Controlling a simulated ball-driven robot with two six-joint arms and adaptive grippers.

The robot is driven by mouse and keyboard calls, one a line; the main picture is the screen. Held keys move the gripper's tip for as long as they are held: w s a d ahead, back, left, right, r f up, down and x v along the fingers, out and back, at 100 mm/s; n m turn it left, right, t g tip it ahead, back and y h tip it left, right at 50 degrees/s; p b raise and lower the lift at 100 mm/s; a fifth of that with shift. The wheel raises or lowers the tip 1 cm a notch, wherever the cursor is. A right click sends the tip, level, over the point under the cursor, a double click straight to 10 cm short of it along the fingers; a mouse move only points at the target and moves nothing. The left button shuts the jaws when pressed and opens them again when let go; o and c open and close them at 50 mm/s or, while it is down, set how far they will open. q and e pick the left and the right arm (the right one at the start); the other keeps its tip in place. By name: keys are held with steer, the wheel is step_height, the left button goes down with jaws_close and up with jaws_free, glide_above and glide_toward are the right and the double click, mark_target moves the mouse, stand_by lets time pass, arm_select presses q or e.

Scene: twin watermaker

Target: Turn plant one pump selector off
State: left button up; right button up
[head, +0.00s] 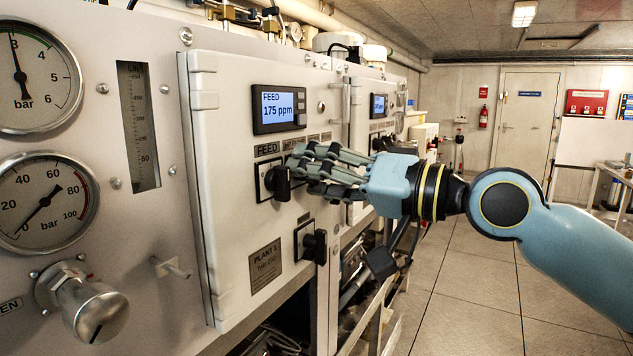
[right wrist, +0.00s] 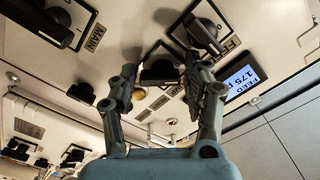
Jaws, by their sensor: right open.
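The plant 1 panel (head: 225,110) is a pale door with a display reading FEED 175 ppm. A black selector (head: 277,182) under the FEED label shows left of my right gripper (head: 303,163); it also shows in the right wrist view (right wrist: 205,28). In the right wrist view my right gripper (right wrist: 160,70) is open, its fingers either side of a second black selector (right wrist: 159,74). That selector is hidden behind my fingers in the head view, and I cannot read its label. I cannot tell whether the fingers touch it. My left gripper is out of view.
A larger black switch (head: 314,246) sits lower on the door; the right wrist view shows a MAIN label beside it. Gauges (head: 40,200) and a round metal knob (head: 95,310) are at left. A second panel with a display (head: 378,105) stands beyond. The floor at right is clear.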

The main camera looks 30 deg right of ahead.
steer(key=c, duration=0.9)
steer(key=n+b, duration=0.2)
steer(key=n, duration=0.1)
steer(key=o, duration=0.9)
